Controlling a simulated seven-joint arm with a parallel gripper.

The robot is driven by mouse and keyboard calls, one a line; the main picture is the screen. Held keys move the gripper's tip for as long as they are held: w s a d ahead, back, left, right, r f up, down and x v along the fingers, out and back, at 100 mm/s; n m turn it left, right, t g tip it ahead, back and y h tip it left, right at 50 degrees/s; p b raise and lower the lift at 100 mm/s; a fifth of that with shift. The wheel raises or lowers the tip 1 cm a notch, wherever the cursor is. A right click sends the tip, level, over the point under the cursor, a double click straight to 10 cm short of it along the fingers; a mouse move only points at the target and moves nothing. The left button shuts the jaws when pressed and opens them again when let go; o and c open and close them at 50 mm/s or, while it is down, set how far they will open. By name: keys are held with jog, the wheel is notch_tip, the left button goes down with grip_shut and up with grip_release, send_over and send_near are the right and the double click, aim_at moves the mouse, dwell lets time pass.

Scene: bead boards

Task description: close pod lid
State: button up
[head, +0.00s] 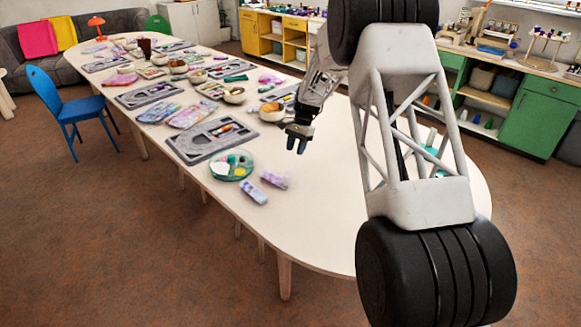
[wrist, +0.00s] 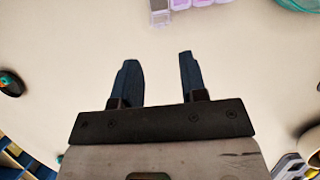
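Two small lilac bead pods lie on the white table in the head view, the nearer pod (head: 253,192) and the farther pod (head: 275,179). In the wrist view, part of one lilac pod (wrist: 195,3) shows at the top edge, cut off by the frame. A pale translucent flap (wrist: 160,18) sticks out at its left end, beside a dark compartment; it looks like a raised lid, but I cannot be sure. My gripper (head: 297,145) is above the table, behind and right of the pods. In the wrist view its two dark blue fingers (wrist: 160,75) are apart, with nothing between them.
A round teal tray (head: 231,165) with several coloured wells stands left of the pods. A grey bead board (head: 212,139) lies behind it, and a bowl (head: 272,112) stands near my gripper. The table's near end (head: 315,225) is clear.

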aim_at(288, 175)
dwell(0.4)
jog(key=shift+x, duration=3.95)
jog(key=shift+c, duration=0.3)
grip_shut()
